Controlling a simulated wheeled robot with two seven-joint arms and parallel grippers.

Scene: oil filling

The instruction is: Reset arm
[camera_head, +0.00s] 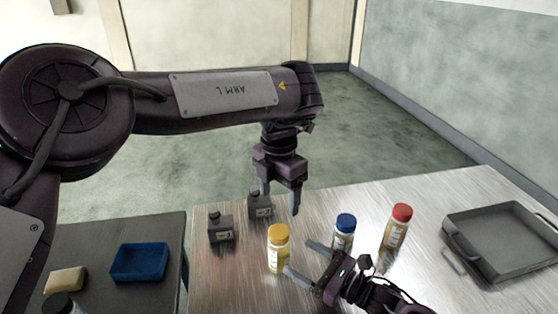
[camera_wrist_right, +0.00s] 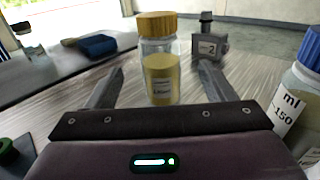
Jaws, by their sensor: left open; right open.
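My left gripper (camera_head: 280,198) points down above the table's far edge, open and empty, close to the dark box labelled 2. My right gripper (camera_head: 297,258) is low over the table, open, with its fingers directed at the yellow-capped bottle (camera_head: 278,249). In the right wrist view that bottle (camera_wrist_right: 160,68) stands upright just beyond and between the open fingers (camera_wrist_right: 158,88); I cannot tell if either touches it. A blue-capped bottle (camera_head: 344,232) stands behind the right gripper, partly hidden by it.
A red-capped bottle (camera_head: 396,227) and a grey metal pan (camera_head: 503,240) stand at the right. Dark boxes labelled 1 (camera_head: 221,229) and 2 (camera_head: 260,206) stand at the table's far left. A side table holds a blue tray (camera_head: 139,262) and a tan block (camera_head: 65,280).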

